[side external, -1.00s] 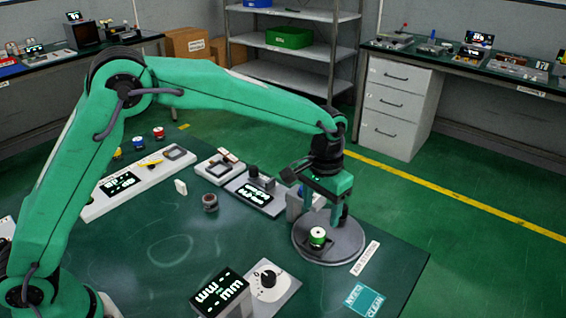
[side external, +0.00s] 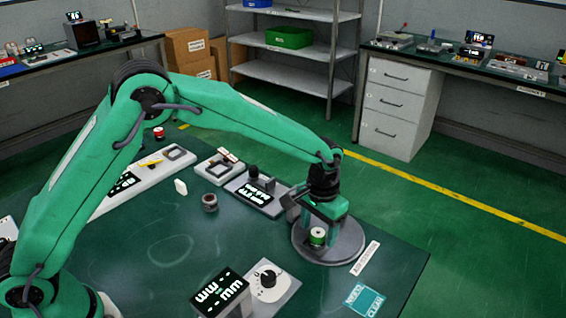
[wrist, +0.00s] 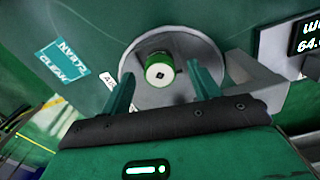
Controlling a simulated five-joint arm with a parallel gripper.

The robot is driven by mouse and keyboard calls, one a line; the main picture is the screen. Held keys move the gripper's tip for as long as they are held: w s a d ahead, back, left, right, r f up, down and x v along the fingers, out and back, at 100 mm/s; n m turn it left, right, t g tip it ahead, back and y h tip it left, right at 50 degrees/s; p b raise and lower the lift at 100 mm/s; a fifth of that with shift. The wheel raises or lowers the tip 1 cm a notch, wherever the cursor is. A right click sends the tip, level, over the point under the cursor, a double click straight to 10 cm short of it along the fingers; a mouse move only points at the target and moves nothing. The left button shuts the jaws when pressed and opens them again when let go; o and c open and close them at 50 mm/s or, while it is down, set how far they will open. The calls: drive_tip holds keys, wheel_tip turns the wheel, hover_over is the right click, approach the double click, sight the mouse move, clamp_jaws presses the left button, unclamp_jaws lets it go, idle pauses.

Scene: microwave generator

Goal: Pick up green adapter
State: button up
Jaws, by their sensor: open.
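The green adapter (side external: 317,237) is a short cylinder with a pale top and a green band, standing upright on a round grey plate (side external: 349,247). In the wrist view the adapter (wrist: 159,72) lies between and just ahead of the fingertips, on the plate (wrist: 203,48). My gripper (wrist: 163,82) is open, with one finger on each side of the adapter and gaps on both sides. In the side view my gripper (side external: 325,228) is low over the plate, right by the adapter, and its fingers are largely hidden.
A display box (side external: 220,293) and a dial unit (side external: 270,282) stand at the table's front. A teal card (side external: 365,299) lies at front right. The table's middle is clear.

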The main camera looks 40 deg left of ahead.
drive_tip(key=shift+f, duration=0.65)
drive_tip(key=c, duration=1.1)
drive_tip(key=shift+c, duration=0.2)
drive_tip(key=shift+r, duration=0.1)
drive_tip(key=shift+r, duration=0.4)
wheel_tip(320, 180, up, 3)
drive_tip(key=shift+r, duration=0.1)
drive_tip(key=s+d+r, duration=0.6)
drive_tip(key=s+r, duration=0.1)
drive_tip(key=s, duration=0.2)
drive_tip(key=shift+s+d, duration=0.3)
drive_tip(key=shift+d, duration=0.1)
